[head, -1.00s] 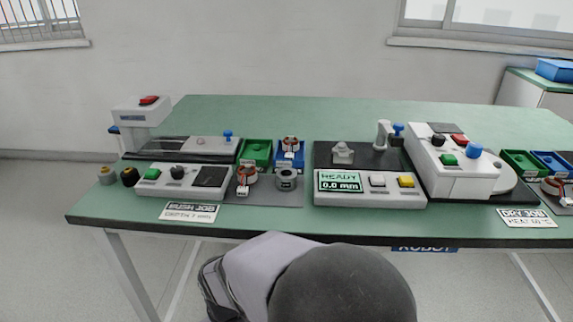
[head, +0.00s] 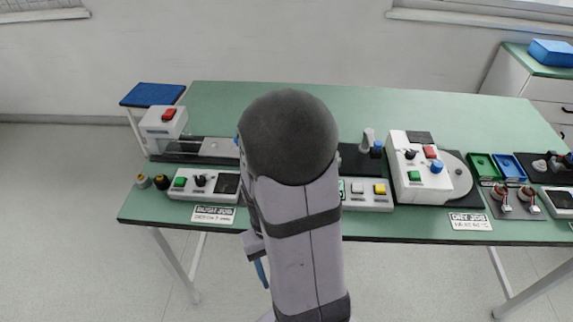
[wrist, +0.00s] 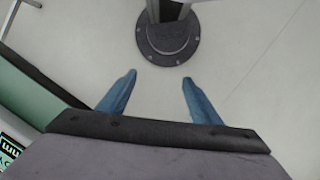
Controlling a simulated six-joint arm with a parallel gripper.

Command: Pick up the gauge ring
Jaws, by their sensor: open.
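The gauge ring cannot be made out now; in the head view my arm covers the middle of the bench where a grey ring-shaped part stood earlier. My gripper (head: 262,272) hangs in front of the bench's near edge in the head view, partly hidden by my arm. In the wrist view my gripper (wrist: 158,78) has its two blue fingers wide apart, with nothing between them but floor.
The green bench (head: 390,95) carries a press station (head: 163,122) at left and a control box with buttons (head: 420,165) right of centre. Green (head: 482,167) and blue (head: 509,167) trays stand further right. The back of the bench is clear.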

